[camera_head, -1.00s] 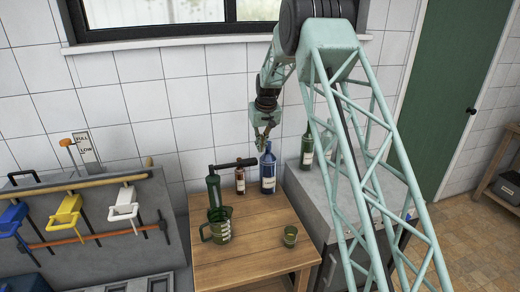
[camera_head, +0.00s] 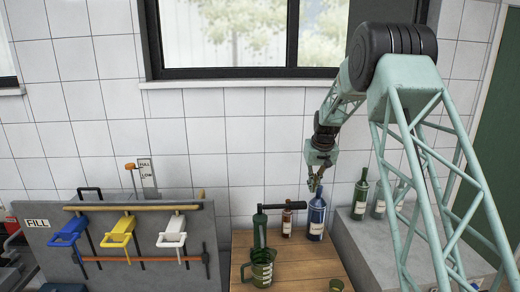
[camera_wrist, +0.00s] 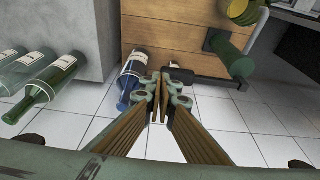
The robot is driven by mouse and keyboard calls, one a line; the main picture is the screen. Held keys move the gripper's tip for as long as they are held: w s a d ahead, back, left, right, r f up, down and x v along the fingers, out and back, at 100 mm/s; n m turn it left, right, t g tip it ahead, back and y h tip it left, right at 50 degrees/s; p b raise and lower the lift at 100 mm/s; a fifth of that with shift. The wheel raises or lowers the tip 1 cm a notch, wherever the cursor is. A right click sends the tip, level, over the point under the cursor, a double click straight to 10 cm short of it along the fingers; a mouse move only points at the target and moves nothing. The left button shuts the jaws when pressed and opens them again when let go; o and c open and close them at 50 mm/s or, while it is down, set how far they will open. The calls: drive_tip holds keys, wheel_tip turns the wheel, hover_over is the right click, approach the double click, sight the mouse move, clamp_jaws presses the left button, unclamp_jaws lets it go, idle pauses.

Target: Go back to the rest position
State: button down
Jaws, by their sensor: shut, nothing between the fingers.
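My gripper (camera_head: 315,186) hangs from my pale green lattice arm near the tiled wall. Its fingers are shut and nothing shows between them. In the head view it appears just above the neck of a blue bottle (camera_head: 316,220) on the wooden table (camera_head: 300,262); I cannot tell the exact gap. In the wrist view the fingertips (camera_wrist: 166,88) lie close together, with the blue bottle (camera_wrist: 131,82) just left of them.
A small brown bottle (camera_head: 287,220), a green corking device (camera_head: 259,228) and a green jug (camera_head: 262,268) stand on the table. Green bottles (camera_head: 360,195) stand on a grey block to the right. A rack with coloured clamps (camera_head: 122,232) is left. A window (camera_head: 240,35) is above.

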drive_tip(key=s+a+r+b, duration=0.1)
drive_tip(key=s+r+b, duration=0.1)
drive_tip(key=s+r, duration=0.75)
drive_tip(key=s+a+r+b, duration=0.1)
drive_tip(key=s+r, duration=0.4)
drive_tip(key=s, duration=0.9)
drive_tip(key=s+a+r+b, duration=0.1)
drive_tip(key=s+r+b, duration=0.1)
drive_tip(key=s+r, duration=0.75)
drive_tip(key=s+f+b, duration=0.2)
drive_tip(key=s+f, duration=0.2)
drive_tip(key=s, duration=1.7)
drive_tip(key=s+a+f+b, duration=0.1)
drive_tip(key=s+f, duration=0.4)
drive_tip(key=s, duration=1.6)
drive_tip(key=shift+a+m+t+b, duration=0.15)
drive_tip(key=shift+m+t+b, duration=0.15)
drive_tip(key=shift+b, duration=0.55)
